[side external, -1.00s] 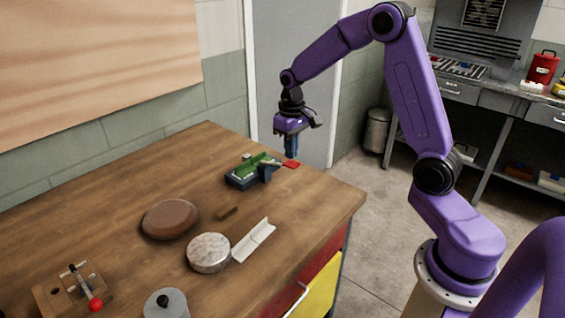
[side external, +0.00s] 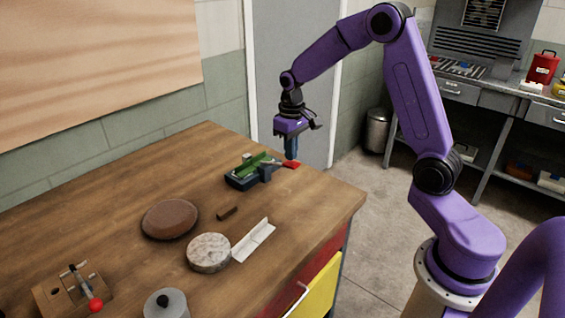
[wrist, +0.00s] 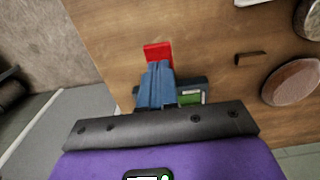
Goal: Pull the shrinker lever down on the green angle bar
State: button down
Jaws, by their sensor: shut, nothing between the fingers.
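The shrinker (side external: 240,180) is a dark blue block near the far right corner of the bench. The green angle bar (side external: 257,164) lies in it. Its lever ends in a red handle (side external: 291,164) on the right, which also shows in the wrist view (wrist: 158,52). My gripper (side external: 291,158) points down with its blue fingers shut and empty. The fingertips are right at the red handle; I cannot tell whether they touch it. In the wrist view the fingers (wrist: 157,66) cover part of the shrinker (wrist: 196,88) and hide the lever's shaft.
A brown oval pad (side external: 170,219), a small brown block (side external: 228,213), a round grey disc (side external: 209,253) and a white angle strip (side external: 254,240) lie nearer on the bench. A fixture with a red knob (side external: 95,305) stands front left. The bench edge is close to the lever.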

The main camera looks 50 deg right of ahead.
aim_at(290, 163)
jog(key=shift+f, duration=3.15)
jog(key=shift+r, duration=5.55)
jog(key=shift+f, duration=2.25)
